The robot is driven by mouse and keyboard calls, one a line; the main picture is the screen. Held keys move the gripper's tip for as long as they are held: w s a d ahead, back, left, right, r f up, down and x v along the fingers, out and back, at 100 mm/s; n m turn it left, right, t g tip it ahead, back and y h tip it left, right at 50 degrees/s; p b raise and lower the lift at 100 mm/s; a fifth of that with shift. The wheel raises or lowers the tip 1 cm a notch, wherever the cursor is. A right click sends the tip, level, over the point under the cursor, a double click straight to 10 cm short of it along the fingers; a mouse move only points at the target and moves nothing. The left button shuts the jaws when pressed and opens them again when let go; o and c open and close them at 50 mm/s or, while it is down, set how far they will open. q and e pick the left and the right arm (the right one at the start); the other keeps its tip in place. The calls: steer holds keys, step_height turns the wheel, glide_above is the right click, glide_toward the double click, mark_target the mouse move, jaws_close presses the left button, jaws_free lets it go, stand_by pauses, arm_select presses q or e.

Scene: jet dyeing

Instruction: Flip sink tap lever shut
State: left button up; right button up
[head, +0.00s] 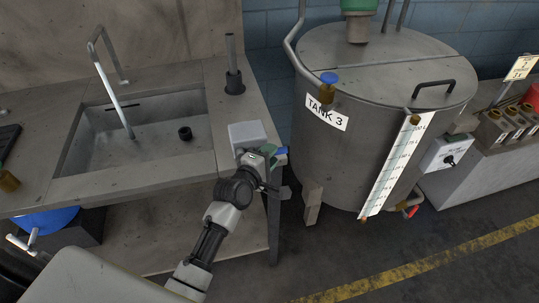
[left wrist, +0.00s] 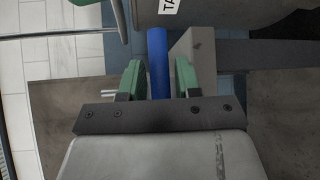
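The sink (head: 160,158) is set in a grey counter at the left of the head view. Its bent tap spout (head: 106,45) stands at the back, and a pale stream of water (head: 115,102) runs from it into the basin. A blue lever (head: 282,153) shows at the counter's right edge, and as a blue bar (left wrist: 157,52) in the left wrist view. My left gripper (head: 273,156) is at this lever. Its green fingers (left wrist: 158,82) stand on both sides of the bar, with a visible gap on each side. My right gripper is not in view.
A light grey box (head: 247,134) is on the counter beside my left gripper. Tank 3 (head: 330,165) stands close to its right. A black upright fitting (head: 234,82) is behind it on the counter. A blue container (head: 45,221) is under the counter.

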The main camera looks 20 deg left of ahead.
arm_select(q)
jaws_close()
